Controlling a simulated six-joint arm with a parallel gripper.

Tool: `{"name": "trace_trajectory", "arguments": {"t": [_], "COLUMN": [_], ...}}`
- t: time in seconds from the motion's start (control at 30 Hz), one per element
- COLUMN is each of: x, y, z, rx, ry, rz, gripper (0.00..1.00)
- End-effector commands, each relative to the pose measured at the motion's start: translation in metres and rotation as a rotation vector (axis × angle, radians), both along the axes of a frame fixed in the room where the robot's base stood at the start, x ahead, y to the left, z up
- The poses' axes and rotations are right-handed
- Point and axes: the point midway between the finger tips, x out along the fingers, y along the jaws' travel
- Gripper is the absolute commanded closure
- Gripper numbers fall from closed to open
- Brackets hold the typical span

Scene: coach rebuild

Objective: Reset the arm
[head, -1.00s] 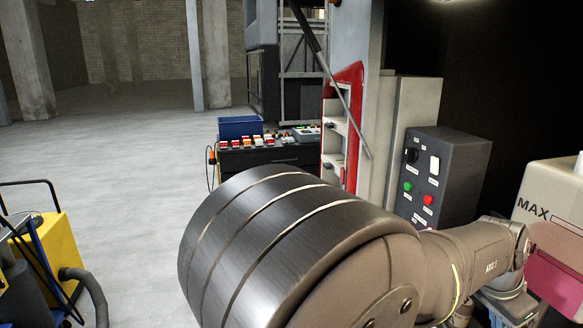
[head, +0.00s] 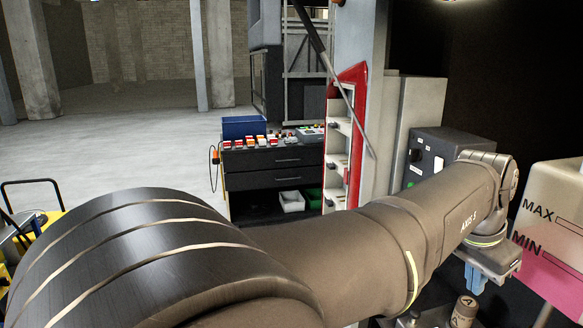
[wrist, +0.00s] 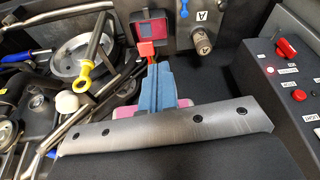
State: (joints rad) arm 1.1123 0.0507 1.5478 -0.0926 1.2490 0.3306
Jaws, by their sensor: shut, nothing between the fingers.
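My arm crosses the lower head view, its dark drum at lower left and its forearm reaching right to the wrist. Below the wrist, the blue-grey gripper (head: 487,268) shows in part, its tips unclear. In the wrist view, the blue-grey fingers of my gripper (wrist: 157,68) are shut together with nothing between them. They point at a red piece (wrist: 147,50) below a dark red block (wrist: 153,25). I cannot tell whether the tips touch it.
A grey control box (head: 430,150) stands behind my wrist, partly hidden. A reservoir (head: 555,205) with pink liquid is close on the right. The wrist view shows a yellow-ringed dipstick (wrist: 88,75), hoses and a red-knobbed panel (wrist: 290,75). Open floor (head: 130,150) lies at left.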

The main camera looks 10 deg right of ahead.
Motion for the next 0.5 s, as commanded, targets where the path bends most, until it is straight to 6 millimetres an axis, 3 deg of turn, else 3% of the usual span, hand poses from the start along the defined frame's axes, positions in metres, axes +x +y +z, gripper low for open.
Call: {"name": "trace_trajectory", "arguments": {"t": [0.5], "x": [0.029], "y": [0.097], "z": [-0.024], "rx": [-0.034], "ry": [-0.018], "rz": [0.247], "gripper": [1.0]}}
